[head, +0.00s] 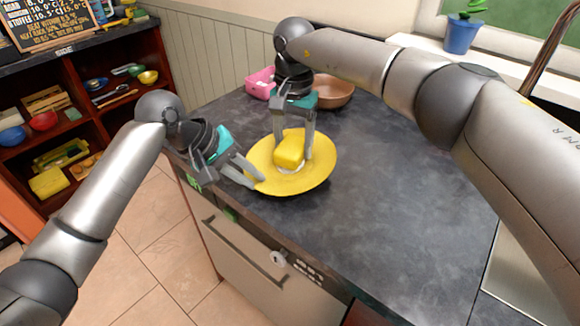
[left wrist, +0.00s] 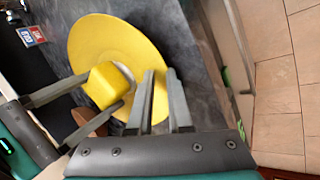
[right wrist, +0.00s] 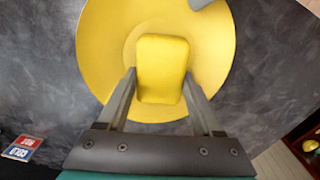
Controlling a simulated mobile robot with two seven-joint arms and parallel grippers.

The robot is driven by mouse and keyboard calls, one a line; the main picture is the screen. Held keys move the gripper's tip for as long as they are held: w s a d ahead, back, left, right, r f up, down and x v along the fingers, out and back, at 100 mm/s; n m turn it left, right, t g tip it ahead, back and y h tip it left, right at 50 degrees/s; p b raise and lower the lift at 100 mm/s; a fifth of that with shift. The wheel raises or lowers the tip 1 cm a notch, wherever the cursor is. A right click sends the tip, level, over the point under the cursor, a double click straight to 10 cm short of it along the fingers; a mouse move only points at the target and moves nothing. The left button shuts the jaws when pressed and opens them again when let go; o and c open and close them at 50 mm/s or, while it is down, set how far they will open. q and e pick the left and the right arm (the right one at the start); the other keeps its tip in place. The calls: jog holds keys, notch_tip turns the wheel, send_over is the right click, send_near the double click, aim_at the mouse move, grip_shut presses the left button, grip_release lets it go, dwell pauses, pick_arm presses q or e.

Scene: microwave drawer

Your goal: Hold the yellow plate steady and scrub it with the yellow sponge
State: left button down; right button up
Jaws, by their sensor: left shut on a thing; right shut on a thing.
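The yellow plate (head: 315,176) lies on the dark countertop near its front left corner. My left gripper (head: 256,180) is shut on the plate's near left rim; this grip also shows in the left wrist view (left wrist: 150,118). The yellow sponge (head: 289,150) is over the middle of the plate, inside its rim. My right gripper (head: 291,158) comes from above and is shut on the sponge, one finger on each side. The right wrist view shows the sponge (right wrist: 162,68) between the fingers, over the plate (right wrist: 110,50). Whether the sponge's underside touches the plate is hidden.
A brown bowl (head: 333,92) and a pink object (head: 261,82) stand behind the plate. The countertop (head: 400,170) is clear to the right, up to a sink edge. Below the counter is an appliance with a handle (head: 243,252). A shelf unit (head: 80,110) stands at left.

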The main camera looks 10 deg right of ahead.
pick_arm(q)
jog(key=shift+a, duration=0.1)
pick_arm(e)
jog(key=shift+d+r, duration=0.15)
jog(key=shift+r, duration=1.7)
pick_arm(q)
jog(key=shift+s+f, duration=0.1)
pick_arm(e)
jog(key=d, duration=0.8)
jog(key=shift+d, duration=0.35)
pick_arm(q)
jog(key=c, duration=0.8)
grip_release()
jog(key=shift+c, duration=0.2)
jog(key=v, duration=1.2)
